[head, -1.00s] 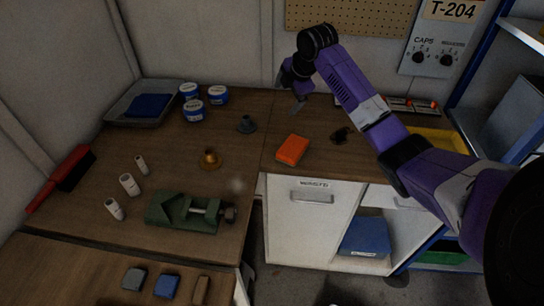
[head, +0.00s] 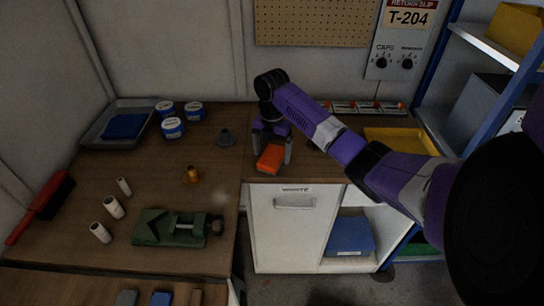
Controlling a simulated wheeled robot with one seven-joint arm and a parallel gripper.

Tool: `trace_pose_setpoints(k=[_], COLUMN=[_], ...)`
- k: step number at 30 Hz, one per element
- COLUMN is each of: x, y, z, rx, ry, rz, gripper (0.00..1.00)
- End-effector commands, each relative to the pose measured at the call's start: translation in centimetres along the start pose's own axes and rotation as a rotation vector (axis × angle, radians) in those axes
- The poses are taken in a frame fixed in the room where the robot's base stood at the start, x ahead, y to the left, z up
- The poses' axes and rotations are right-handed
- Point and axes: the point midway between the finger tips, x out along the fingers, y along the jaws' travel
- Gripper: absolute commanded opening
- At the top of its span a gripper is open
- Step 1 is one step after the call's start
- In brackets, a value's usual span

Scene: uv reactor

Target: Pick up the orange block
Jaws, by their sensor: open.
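The orange block (head: 270,158) lies on the wooden worktop near its front edge, above the white cabinet. My gripper (head: 272,152) points down over the block, with one finger seen on each side of it. The jaws are open. I cannot tell whether either finger touches the block. The block's far end is partly hidden behind the gripper.
A green vise (head: 170,228), several white cylinders and tubs (head: 172,128) are further left. A yellow tray (head: 400,141) lies right. The pegboard (head: 318,22) rises behind.

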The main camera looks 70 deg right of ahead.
Motion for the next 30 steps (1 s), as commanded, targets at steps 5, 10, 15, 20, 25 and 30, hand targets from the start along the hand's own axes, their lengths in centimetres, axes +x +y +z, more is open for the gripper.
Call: trace_pose_setpoints(k=[5,10,15,20,25,30], x=[1.6,1.8,1.8,1.7,1.7,1.6], y=[-0.1,0.0,0.0,0.0,0.0,0.0], z=[0.1,0.1,0.1,0.1,0.1,0.1], rx=[0.002,0.001,0.001,0.001,0.001,0.001], ry=[-0.001,-0.002,-0.002,-0.002,-0.002,-0.002], rz=[0.0,0.001,0.001,0.001,0.001,0.001], gripper=[0.87,0.87,0.68,0.36,0.11,0.11])
